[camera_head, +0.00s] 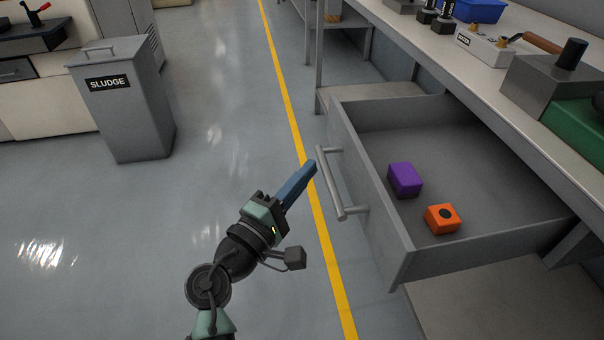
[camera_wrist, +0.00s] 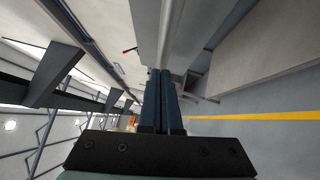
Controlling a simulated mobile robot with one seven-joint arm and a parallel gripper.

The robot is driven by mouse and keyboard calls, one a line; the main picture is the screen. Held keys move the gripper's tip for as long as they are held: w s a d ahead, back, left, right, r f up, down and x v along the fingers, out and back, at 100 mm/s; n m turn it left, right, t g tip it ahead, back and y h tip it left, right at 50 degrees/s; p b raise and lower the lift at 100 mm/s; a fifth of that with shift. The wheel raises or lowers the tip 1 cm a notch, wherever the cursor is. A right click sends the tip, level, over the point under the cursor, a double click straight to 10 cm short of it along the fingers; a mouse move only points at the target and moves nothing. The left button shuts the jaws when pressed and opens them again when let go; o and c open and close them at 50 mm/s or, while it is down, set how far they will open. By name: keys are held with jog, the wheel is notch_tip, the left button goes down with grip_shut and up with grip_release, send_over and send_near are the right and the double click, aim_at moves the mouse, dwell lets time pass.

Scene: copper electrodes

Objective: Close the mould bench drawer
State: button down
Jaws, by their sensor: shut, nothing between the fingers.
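The grey mould bench drawer (camera_head: 374,200) stands pulled well out from under the bench at the right of the head view. Its bar handle (camera_head: 332,190) is on the front panel, which faces left. A purple block (camera_head: 405,180) and an orange block (camera_head: 442,219) with a dark round spot lie inside it. My gripper (camera_head: 313,167) is shut and empty, with its blue fingertips close to the upper part of the handle; whether they touch it I cannot tell. In the wrist view the shut fingers (camera_wrist: 161,75) point towards a long pale grey surface.
The bench top (camera_head: 480,60) carries a blue bin (camera_head: 478,10), a white fixture (camera_head: 484,46) and a grey and green machine (camera_head: 560,90). A grey SLUDGE bin (camera_head: 125,105) stands at the left. The floor between it and the drawer is clear, with a yellow line (camera_head: 290,110).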

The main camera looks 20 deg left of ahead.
aim_at(432, 174)
jog(key=shift+d, duration=0.1)
jog(key=w+d, duration=0.4)
jog(key=d, duration=0.2)
jog(key=w+d, duration=0.5)
jog(key=d, duration=0.2)
jog(key=w+d, duration=0.5)
jog(key=d, duration=0.2)
jog(key=shift+d, duration=0.25)
jog(key=shift+s+a, duration=0.1)
jog(key=shift+a, duration=0.05)
